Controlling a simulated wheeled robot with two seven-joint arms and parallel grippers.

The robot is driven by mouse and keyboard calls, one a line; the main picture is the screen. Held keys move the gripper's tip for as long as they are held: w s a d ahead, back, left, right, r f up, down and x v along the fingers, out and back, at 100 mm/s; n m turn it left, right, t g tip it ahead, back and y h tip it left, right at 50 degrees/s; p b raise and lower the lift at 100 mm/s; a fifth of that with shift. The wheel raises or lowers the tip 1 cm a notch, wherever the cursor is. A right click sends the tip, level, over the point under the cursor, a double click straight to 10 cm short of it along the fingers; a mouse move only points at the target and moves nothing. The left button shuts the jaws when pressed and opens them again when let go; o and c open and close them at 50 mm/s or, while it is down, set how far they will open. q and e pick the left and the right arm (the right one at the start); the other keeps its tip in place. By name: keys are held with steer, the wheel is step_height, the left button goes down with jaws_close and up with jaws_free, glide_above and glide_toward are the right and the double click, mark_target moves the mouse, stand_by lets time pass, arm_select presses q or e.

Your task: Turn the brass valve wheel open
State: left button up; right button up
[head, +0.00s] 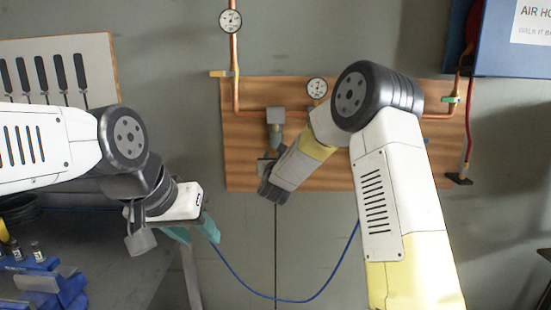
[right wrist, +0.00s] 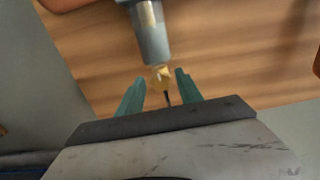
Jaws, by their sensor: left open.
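A small brass piece (right wrist: 161,76) shows at the lower end of a grey cylinder (right wrist: 152,38) in the right wrist view; I cannot make out a full wheel shape. My right gripper (right wrist: 160,88) has its two teal fingers apart, one on either side of the brass piece in this view. I cannot tell whether they touch it. My left gripper (head: 190,234) is open, low on the left, away from the board, with teal fingers.
Copper pipes with a gauge (head: 317,88) run across the wooden board (head: 245,150). A blue hose (head: 262,295) hangs below. A bench with blue parts (head: 40,280) stands at lower left. A blue box (head: 500,50) is at upper right.

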jaws_close()
